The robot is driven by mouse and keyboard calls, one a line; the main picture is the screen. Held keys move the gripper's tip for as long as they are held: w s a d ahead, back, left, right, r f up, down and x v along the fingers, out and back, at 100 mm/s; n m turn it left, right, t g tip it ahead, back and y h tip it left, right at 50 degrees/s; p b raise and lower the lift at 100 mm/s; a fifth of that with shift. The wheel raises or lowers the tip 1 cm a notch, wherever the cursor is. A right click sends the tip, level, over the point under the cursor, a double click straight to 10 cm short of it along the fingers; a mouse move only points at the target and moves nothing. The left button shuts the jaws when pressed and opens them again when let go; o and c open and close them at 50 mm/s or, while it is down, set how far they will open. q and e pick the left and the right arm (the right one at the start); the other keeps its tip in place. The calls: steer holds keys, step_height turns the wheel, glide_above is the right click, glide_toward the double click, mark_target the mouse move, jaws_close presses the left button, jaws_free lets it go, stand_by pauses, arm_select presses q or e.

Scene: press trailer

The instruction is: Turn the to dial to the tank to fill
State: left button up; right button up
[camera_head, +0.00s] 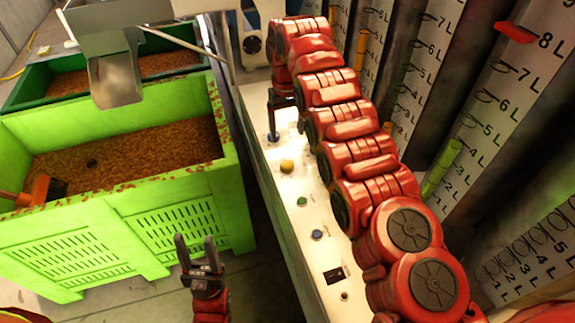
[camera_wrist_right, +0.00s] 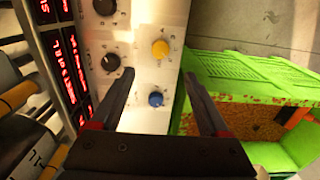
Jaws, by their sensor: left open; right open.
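A pale control panel (camera_head: 325,255) carries several small dials. My right gripper (camera_head: 287,133) is open above its far part, fingers pointing down. In the right wrist view a yellow dial (camera_wrist_right: 160,48) lies just beyond the fingertips, and a blue dial (camera_wrist_right: 155,99) lies between the open fingers (camera_wrist_right: 160,74); neither is gripped. Two black dials (camera_wrist_right: 110,62) (camera_wrist_right: 104,6) sit further left. The yellow dial also shows in the head view (camera_head: 287,166). Dial labels are too small to read, so which is the to dial I cannot tell. My left gripper (camera_head: 195,239) is open and empty, left of the panel.
Red digital displays (camera_wrist_right: 66,60) line the panel's edge in the wrist view. Tall tanks with litre scales (camera_head: 500,90) stand on the right. A bright green crate (camera_head: 170,215) of brown contents stands left, under a metal chute (camera_head: 115,80). Floor is clear around the left gripper.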

mark_target(287, 164)
step_height(287, 164, down, 11)
steer(key=p, duration=0.3)
steer(key=shift+f, duration=0.8)
jaws_close()
